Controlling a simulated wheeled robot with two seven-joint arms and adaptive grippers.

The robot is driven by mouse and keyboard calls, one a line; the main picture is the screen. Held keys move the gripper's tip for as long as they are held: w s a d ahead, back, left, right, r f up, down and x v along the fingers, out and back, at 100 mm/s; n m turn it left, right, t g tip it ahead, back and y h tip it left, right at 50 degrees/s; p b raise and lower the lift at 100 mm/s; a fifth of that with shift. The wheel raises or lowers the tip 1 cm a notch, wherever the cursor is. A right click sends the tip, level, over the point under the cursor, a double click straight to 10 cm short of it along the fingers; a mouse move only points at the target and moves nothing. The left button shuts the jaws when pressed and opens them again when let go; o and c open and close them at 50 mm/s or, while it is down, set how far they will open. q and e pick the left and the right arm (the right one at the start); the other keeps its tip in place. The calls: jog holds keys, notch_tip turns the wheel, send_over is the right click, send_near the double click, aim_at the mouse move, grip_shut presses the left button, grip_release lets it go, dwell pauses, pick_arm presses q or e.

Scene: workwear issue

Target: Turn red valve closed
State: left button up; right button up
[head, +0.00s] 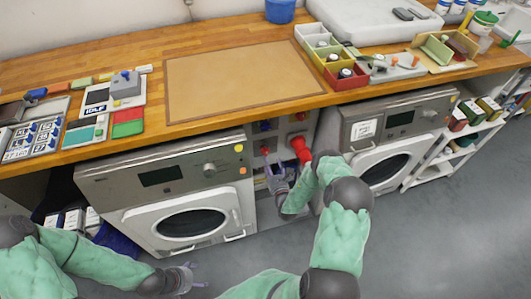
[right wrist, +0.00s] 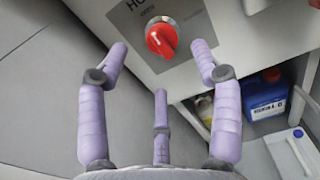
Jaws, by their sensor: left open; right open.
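In the right wrist view a round red valve knob (right wrist: 162,38) with a raised grip bar sits on a grey plate (right wrist: 190,50) with a partly hidden label starting "HO". My right gripper (right wrist: 160,62) is open, its purple fingers on either side of and below the knob, apart from it. In the head view the right gripper (head: 277,177) is at the panel between the two machines, by a small red knob (head: 265,150). A larger red piece (head: 301,149) shows beside my right forearm. My left gripper (head: 186,278) is open and empty, low in front of the left machine.
A washing machine (head: 150,178) stands left of the panel and another (head: 400,125) right of it. The wooden counter (head: 210,50) overhangs above. A blue container (right wrist: 264,95) stands on a shelf right of the gripper. The floor in front is clear.

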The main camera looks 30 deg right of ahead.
aim_at(267, 154)
jog(key=b+x, duration=0.2)
jog(key=x, duration=0.4)
jog(key=shift+w+f, duration=0.15)
jog(key=shift+w, duration=0.15)
jog(key=shift+w+d, duration=0.1)
jog(key=shift+w, duration=0.35)
jog(key=c, duration=1.1)
